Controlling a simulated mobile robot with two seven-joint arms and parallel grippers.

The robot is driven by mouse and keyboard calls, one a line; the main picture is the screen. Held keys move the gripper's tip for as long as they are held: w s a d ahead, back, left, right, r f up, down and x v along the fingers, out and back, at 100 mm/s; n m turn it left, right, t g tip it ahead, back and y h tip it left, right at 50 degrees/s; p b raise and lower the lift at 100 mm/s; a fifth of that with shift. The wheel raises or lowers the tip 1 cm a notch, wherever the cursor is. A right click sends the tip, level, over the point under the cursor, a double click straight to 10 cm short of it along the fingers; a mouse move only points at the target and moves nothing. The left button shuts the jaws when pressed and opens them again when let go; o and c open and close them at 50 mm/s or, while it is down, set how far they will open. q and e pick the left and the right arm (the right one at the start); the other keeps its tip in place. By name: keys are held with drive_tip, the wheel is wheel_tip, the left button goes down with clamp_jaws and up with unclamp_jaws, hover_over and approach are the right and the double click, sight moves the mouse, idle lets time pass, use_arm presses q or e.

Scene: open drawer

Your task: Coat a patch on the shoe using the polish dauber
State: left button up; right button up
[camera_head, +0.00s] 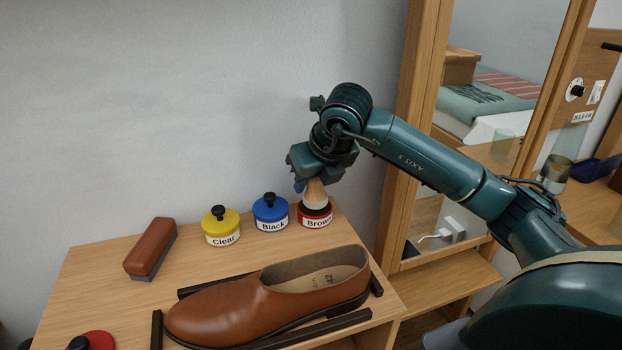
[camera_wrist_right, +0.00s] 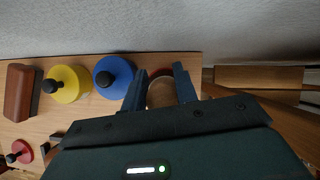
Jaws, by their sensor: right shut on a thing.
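A brown leather shoe (camera_head: 255,300) lies on its sole on the wooden tabletop, between dark strips. My right gripper (camera_head: 311,184) points down and is shut on the pale wooden polish dauber (camera_head: 316,197), which also shows between the fingers in the right wrist view (camera_wrist_right: 161,95). The dauber stands over the open red tin labelled Brown (camera_head: 315,220), its lower end at the tin's mouth. I cannot tell how deep it reaches, or see its tip. The red lid with a black knob (camera_head: 98,340) lies at the front left. My left gripper is out of view.
A blue Black tin (camera_head: 270,214) stands close left of the Brown tin, then a yellow Clear tin (camera_head: 221,228), both lidded. A brown brush (camera_head: 150,248) lies further left. The wall is close behind; a mirror frame (camera_head: 402,130) stands right.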

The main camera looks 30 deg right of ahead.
drive_tip(key=shift+f+b, duration=0.45)
drive_tip(key=shift+f, duration=0.15)
idle(1.2)
drive_tip(key=shift+r, duration=0.1)
drive_tip(key=shift+r+p, duration=2.75)
drive_tip(key=shift+r, duration=0.8)
